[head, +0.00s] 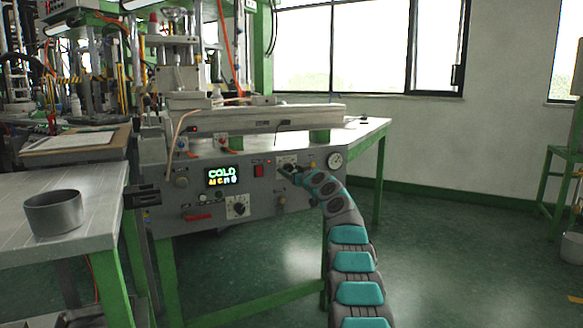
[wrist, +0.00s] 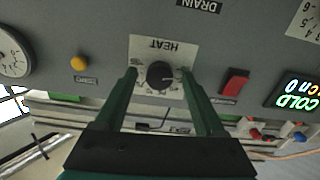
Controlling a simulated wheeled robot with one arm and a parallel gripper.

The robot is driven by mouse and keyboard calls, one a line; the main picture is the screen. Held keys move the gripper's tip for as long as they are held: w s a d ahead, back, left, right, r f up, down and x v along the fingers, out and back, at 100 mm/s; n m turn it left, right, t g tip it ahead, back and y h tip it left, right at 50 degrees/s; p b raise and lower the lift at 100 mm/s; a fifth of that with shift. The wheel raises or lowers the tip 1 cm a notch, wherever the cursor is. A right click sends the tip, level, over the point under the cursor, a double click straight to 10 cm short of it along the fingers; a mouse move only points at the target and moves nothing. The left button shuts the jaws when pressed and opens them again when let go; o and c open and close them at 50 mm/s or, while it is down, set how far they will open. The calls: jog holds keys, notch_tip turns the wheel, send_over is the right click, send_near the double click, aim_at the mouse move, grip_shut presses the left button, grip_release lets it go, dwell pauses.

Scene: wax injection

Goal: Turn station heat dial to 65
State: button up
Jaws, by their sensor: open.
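The heat dial (wrist: 160,75) is a round black knob on a pale plate marked HEAT, upside down in the wrist view. Its pointer and the scale numbers are too small to read. My gripper (wrist: 158,73) is open, with one green finger on each side of the knob and gaps showing between. I cannot tell how far the fingertips are from the panel. The station display (head: 222,176) reads COLD, with small characters below.
A red switch (wrist: 235,83) and a yellow button (wrist: 79,63) flank the heat plate. A gauge (head: 335,159) and another dial (head: 238,207) are on the panel. A grey bowl (head: 54,212) stands on the left table.

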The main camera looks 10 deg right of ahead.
jog(key=shift+c, duration=0.4)
grip_shut()
